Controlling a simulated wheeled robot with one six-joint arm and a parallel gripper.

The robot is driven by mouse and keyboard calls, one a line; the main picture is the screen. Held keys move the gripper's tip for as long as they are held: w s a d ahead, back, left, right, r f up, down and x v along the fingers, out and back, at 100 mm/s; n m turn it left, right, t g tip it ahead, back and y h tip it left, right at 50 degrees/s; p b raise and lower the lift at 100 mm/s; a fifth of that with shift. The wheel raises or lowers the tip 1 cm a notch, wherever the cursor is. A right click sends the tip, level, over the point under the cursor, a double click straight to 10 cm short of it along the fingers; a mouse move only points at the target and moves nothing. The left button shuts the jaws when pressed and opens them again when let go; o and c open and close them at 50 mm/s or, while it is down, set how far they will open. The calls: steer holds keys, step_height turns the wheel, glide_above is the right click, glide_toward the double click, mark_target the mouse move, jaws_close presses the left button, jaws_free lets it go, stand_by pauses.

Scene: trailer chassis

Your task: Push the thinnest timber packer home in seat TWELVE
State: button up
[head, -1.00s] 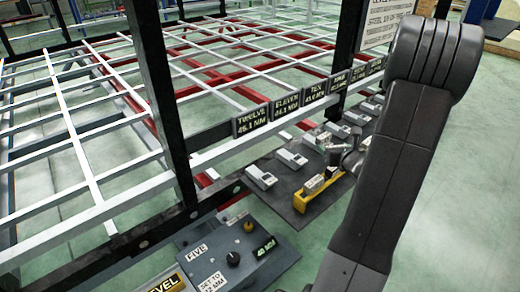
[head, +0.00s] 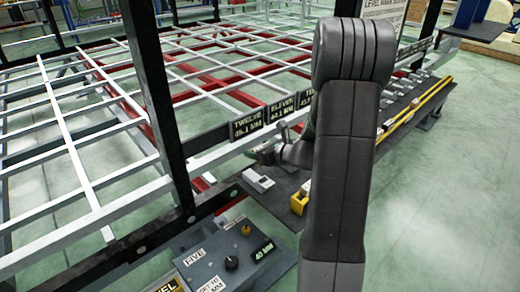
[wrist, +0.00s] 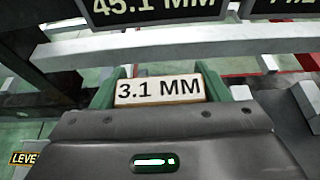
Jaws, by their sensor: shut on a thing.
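My gripper (wrist: 158,80) has two green fingers shut on a pale timber packer (wrist: 130,100) labelled 3.1 MM. Its label faces the wrist camera. Just beyond it in the wrist view runs a pale rail (wrist: 200,42), below a black sign (wrist: 150,10) reading 45.1 MM. In the head view the TWELVE sign (head: 246,125) reads 45.1 MM and hangs on the chassis side. My gripper (head: 268,152) is low beside that sign, partly hidden by my arm. A grey-white block (head: 258,181) lies on the dark shelf near it. I cannot tell whether the packer touches a seat.
A yellow holder (head: 298,203) stands on the shelf, partly behind my arm. A grey control box (head: 225,255) marked FIVE sits at the front. A black post (head: 158,105) rises left of the signs. More blocks line the shelf to the right.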

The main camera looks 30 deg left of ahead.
steer(key=shift+f+b, duration=2.6)
steer(key=shift+f, duration=0.35)
steer(key=shift+f+b, duration=2.6)
steer(key=shift+f, duration=0.15)
steer(key=o, duration=1)
steer(key=shift+o, duration=0.2)
steer(key=shift+d+r, duration=0.1)
steer(key=p+v, duration=0.4)
steer(key=v, duration=0.9)
steer(key=shift+s+d+p, duration=0.2)
steer(key=shift+d+p, duration=0.1)
steer(key=shift+p, duration=0.05)
steer(key=shift+a, duration=0.1)
